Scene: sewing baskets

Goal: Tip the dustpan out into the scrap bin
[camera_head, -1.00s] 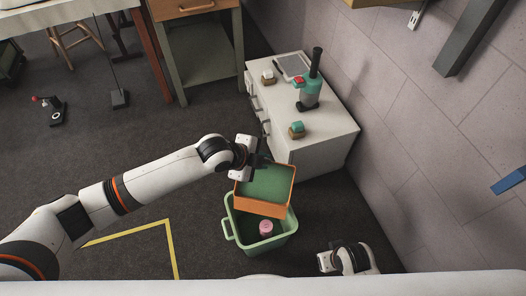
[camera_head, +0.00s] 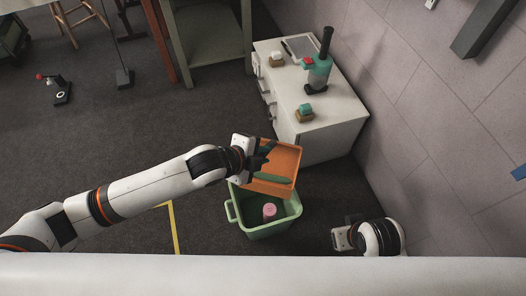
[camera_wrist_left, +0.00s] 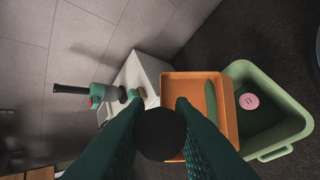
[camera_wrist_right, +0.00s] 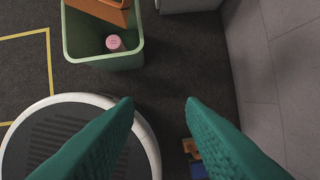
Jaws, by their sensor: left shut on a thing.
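The orange dustpan (camera_head: 284,160) is over the back of the green scrap bin (camera_head: 236,212) and looks tilted. It also shows in the left wrist view (camera_wrist_left: 176,90), with a dark green strip (camera_wrist_left: 211,102) along its bin side; I cannot tell what the strip is. My left gripper (camera_head: 264,156) is shut on the dustpan, with a round black part (camera_wrist_left: 160,134) between its fingers. A pink, round item (camera_head: 269,211) lies inside the bin. My right gripper (camera_wrist_right: 158,104) is open and empty, to the right of the bin in the head view.
A white drawer cabinet (camera_head: 340,128) stands behind the bin, carrying a green-and-black bottle-like tool (camera_head: 318,72) and small blocks. The wall (camera_head: 430,150) bounds the right side.

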